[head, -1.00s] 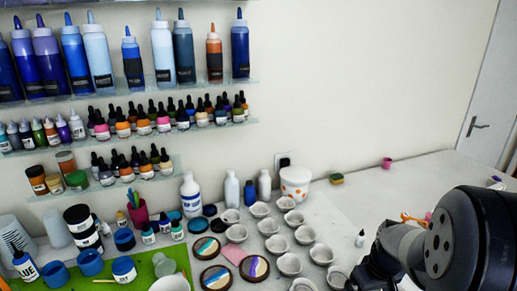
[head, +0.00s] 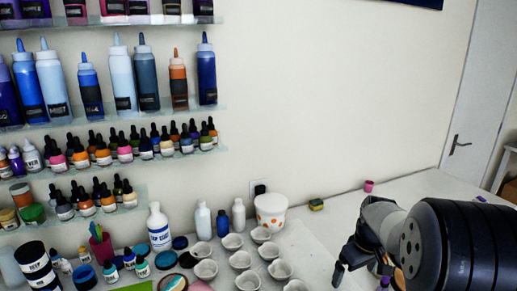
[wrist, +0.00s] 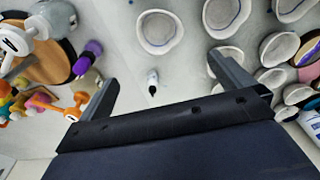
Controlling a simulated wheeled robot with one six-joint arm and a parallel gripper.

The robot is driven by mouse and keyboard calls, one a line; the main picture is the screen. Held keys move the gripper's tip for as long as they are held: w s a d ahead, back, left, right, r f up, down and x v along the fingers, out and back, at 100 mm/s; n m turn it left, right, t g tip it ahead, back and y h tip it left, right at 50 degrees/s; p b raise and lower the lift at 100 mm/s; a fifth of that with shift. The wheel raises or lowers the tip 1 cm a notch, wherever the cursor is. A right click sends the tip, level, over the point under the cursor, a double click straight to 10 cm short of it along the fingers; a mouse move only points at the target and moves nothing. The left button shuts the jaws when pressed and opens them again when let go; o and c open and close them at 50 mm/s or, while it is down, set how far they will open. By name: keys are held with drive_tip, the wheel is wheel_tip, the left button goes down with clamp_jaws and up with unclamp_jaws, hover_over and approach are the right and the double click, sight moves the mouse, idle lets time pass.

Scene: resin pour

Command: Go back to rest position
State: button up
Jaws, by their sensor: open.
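My gripper (head: 340,272) is at the lower right of the head view, above the white table (head: 408,192). In the wrist view my gripper (wrist: 168,78) shows its two dark fingers spread wide apart, with nothing held between them. A small white bottle with a dark tip (wrist: 152,82) stands on the table below, seen in the gap between the fingers and apart from them.
Several pale cups (head: 240,260) stand left of my gripper, with a white spotted pot (head: 271,211) behind them. A sponge (head: 316,204) and a pink cup (head: 369,186) sit near the wall. Shelves of bottles (head: 110,118) line the wall at left.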

drive_tip(key=f, duration=0.5)
drive_tip(key=f+p, duration=0.1)
drive_tip(key=f, duration=0.3)
drive_tip(key=shift+s+a+f, duration=0.1)
drive_tip(key=shift+s+f, duration=0.1)
drive_tip(key=shift+f, duration=0.2)
drive_tip(key=shift+r, duration=0.4)
drive_tip(key=shift+r, duration=0.1)
